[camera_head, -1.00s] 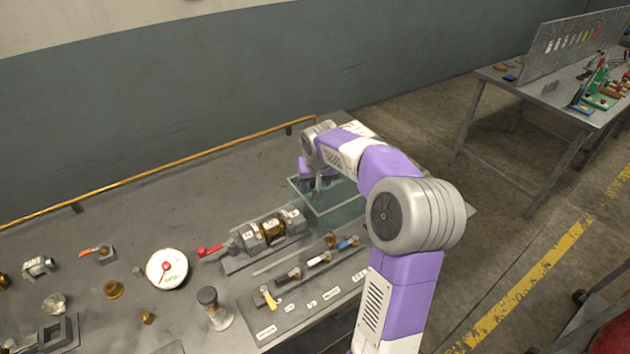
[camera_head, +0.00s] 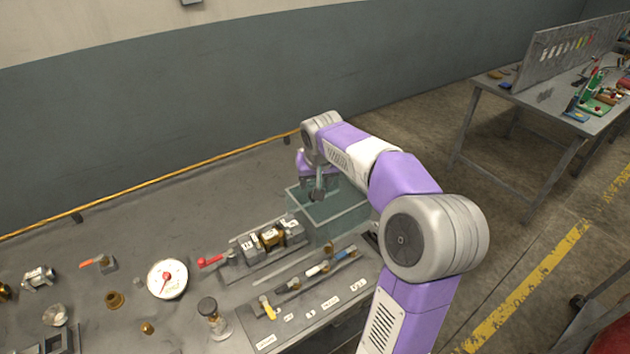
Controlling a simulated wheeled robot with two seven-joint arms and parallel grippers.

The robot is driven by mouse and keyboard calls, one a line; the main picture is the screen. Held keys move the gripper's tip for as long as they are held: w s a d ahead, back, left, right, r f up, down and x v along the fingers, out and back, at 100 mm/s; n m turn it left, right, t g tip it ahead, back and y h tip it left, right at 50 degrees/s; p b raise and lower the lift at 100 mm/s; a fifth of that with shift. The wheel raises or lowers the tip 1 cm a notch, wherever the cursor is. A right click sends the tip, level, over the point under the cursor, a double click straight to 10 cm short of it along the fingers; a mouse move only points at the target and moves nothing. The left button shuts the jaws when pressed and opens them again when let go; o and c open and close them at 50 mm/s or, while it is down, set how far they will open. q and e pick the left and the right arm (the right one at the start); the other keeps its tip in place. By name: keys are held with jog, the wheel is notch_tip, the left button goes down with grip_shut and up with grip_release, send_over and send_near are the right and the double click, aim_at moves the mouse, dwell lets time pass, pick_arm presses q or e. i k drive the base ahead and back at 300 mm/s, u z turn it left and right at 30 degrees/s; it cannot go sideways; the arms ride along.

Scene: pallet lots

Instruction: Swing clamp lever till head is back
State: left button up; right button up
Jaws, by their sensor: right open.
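The clamp lever (camera_head: 210,262) is red and sticks out at the left end of the clamp fixture on the bench. The fixture (camera_head: 238,270) holds a row of grey and brass blocks (camera_head: 270,238). The clamp head is too small to tell apart from the grey parts beside the lever. My right gripper (camera_head: 318,194) is open, pointing down at the clear tank (camera_head: 345,222) behind the fixture's right end. It is well away from the lever, and its fingertips are small and partly unclear. My left gripper is not in view.
A labelled plate (camera_head: 325,295) with several small valves lies in front of the fixture. A yellow pipe (camera_head: 150,188) runs along the bench's back edge. My right arm crosses the right side.

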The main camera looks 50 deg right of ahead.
aim_at(202, 262)
jog(key=k, duration=1)
